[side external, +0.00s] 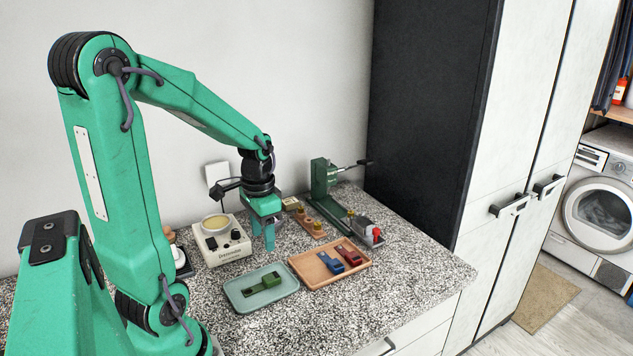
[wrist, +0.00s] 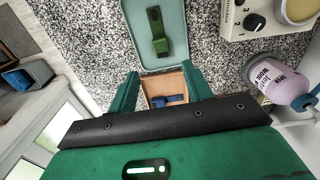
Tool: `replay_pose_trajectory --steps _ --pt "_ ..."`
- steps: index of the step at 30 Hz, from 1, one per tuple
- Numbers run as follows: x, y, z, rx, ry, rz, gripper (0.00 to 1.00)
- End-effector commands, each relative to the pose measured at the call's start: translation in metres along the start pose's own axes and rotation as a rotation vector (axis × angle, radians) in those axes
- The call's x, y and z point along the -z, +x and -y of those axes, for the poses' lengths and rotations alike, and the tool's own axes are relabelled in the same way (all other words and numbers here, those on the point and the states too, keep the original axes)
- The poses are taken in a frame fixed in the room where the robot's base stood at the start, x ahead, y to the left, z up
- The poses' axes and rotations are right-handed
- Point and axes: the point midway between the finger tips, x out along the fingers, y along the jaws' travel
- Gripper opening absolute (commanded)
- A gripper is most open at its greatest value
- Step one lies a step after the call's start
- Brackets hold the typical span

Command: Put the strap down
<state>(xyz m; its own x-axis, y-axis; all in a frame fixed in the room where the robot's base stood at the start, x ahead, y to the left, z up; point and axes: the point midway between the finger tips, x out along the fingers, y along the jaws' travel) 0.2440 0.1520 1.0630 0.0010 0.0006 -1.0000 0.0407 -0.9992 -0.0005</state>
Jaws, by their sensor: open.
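A green strap-like piece (side external: 264,284) with a raised block lies in the pale green tray (side external: 243,304). It also shows in the wrist view (wrist: 155,30). A blue one (side external: 330,263) and a red one (side external: 349,256) lie side by side in the wooden tray (side external: 309,284). I cannot tell which of the three the task means. My gripper (side external: 264,244) points down above the counter, behind the two trays and apart from the pieces. In the wrist view its fingers (wrist: 158,84) stand apart with nothing held between them. The red piece is hidden there.
A cream device with a round pot and knobs (side external: 222,246) stands left of my gripper. A green clamp-like stand (side external: 324,191) with a lever is at the back right. A small grey holder with a red part (side external: 368,232) is beside the wooden tray. The counter's front right is clear.

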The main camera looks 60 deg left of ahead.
Motion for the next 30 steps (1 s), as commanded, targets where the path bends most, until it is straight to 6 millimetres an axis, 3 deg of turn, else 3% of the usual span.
replay_pose_trajectory --steps 8,17,24,30 --pt "0.005 -0.017 -0.019 0.026 0.010 -0.052 0.50" --pt "0.006 -0.061 -0.071 0.061 0.026 -0.209 0.50" --pt "-0.006 -0.092 -0.115 0.046 0.037 -0.355 0.50" --pt "-0.019 -0.109 -0.141 0.012 0.041 -0.450 0.50"
